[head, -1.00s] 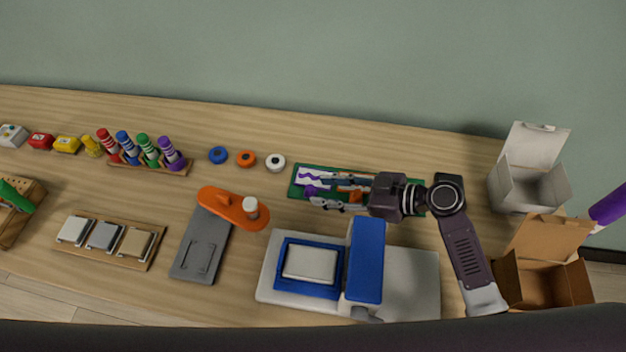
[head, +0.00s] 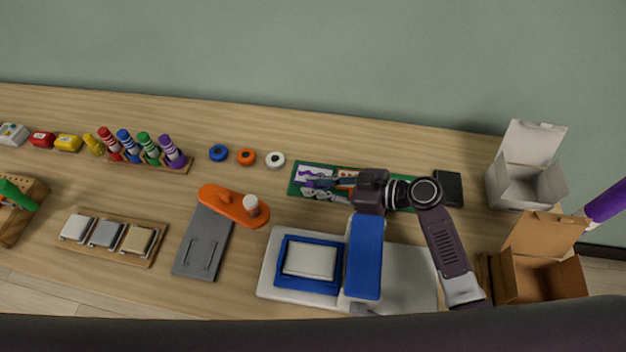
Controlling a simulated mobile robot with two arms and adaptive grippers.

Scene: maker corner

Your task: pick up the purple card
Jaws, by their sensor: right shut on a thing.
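The purple card (head: 319,182) shows as a small purple patch at the left part of the green mat (head: 294,188), mostly covered by the fingers. My right gripper (head: 318,187) reaches in from the right, low over the mat, and is shut on the purple card. I cannot tell whether the card is clear of the mat. A white card with purple marks (head: 313,171) lies just behind the fingers, and an orange-patterned card (head: 347,173) is beside it. My left gripper is not in view.
The blue arm of a press (head: 366,258) stands just in front of my right gripper. Tape rolls (head: 246,157) lie left of the mat. A dark square block (head: 448,187) is to the right. Open white (head: 522,185) and brown (head: 545,277) boxes stand at the right end.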

